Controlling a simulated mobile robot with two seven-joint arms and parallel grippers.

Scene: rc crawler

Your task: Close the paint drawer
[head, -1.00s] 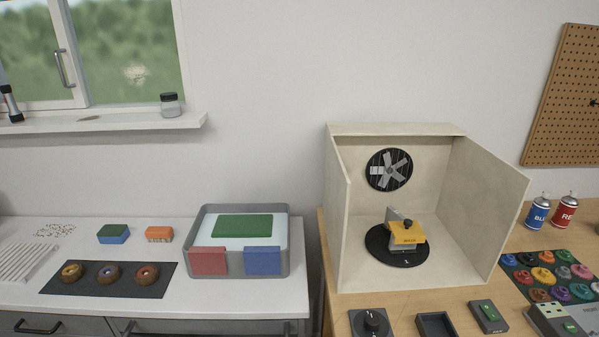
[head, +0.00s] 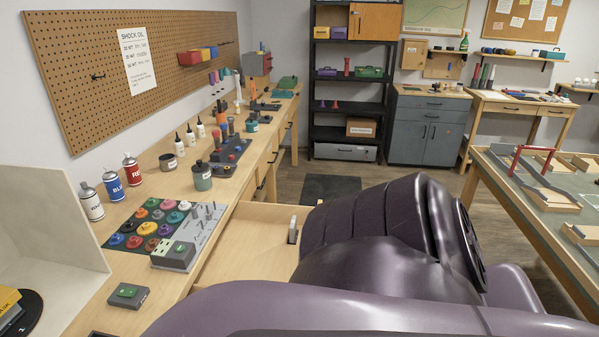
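A pulled-out wooden drawer (head: 245,245) juts from the front of the workbench, in the middle of the head view. I see its bare pale inside; I cannot tell from the picture whether it is the paint drawer. A small grey and white upright piece (head: 292,230) shows at its right side; I cannot tell what it is. My purple arm covers the drawer's near right part and most of its front. Neither of my grippers can be made out.
On the bench (head: 150,180) stand spray cans (head: 112,184), a mat of coloured wheels (head: 150,225), a grey control box (head: 173,256) and bottles. A spray booth wall (head: 50,215) is at left. Floor (head: 425,180) is free beyond the drawer. Another table (head: 540,215) stands right.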

